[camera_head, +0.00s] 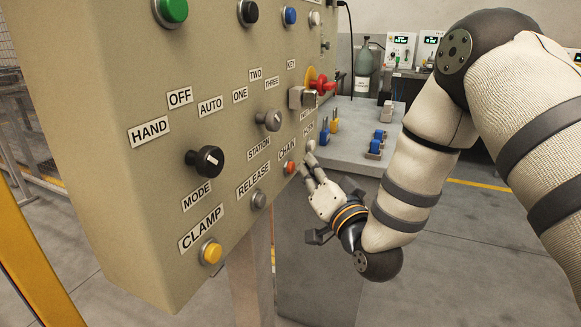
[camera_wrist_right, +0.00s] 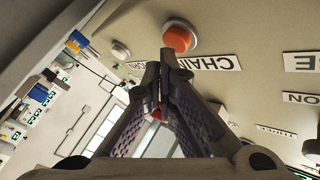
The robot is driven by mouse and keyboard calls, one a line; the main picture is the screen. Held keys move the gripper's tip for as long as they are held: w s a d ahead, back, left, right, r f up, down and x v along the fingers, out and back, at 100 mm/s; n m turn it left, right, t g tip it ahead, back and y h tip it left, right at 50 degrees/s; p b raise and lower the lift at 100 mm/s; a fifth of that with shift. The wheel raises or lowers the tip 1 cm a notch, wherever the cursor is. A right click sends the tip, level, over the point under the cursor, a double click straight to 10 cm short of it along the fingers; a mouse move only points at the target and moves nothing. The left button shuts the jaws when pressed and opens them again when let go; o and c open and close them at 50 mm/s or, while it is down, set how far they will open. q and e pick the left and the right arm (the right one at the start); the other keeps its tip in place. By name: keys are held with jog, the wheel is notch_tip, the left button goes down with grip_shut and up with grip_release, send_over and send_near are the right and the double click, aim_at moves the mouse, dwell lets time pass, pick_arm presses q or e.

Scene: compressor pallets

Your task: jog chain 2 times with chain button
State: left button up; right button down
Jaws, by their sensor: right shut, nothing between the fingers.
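The chain button (camera_head: 290,167) is a small orange-red button under the CHAIN label on the beige control panel (camera_head: 130,80). It also shows in the right wrist view (camera_wrist_right: 179,37), just beyond my fingertips and slightly to their right. My right gripper (camera_head: 307,162) is shut and empty, its fingertips close to the panel face beside the button. In the right wrist view its two dark fingers (camera_wrist_right: 160,62) meet below the CHAIN button. I cannot tell whether the fingertips touch the panel. My left gripper is not in view.
The grey horn button (camera_head: 311,145) sits close by on the right, and the release button (camera_head: 258,200) on the left. A yellow clamp button (camera_head: 210,252) is lower left. A grey table (camera_head: 350,130) with small blue and yellow items stands behind my right gripper.

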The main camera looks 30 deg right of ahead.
jog(key=shift+w+a, duration=0.3)
jog(key=shift+w, duration=0.05)
dwell(0.4)
pick_arm(q)
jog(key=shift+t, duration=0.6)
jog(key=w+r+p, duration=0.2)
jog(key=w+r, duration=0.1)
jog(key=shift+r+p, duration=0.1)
jog(key=shift+p, duration=0.25)
pick_arm(e)
jog(key=s+d, duration=0.5)
jog(key=s, duration=0.1)
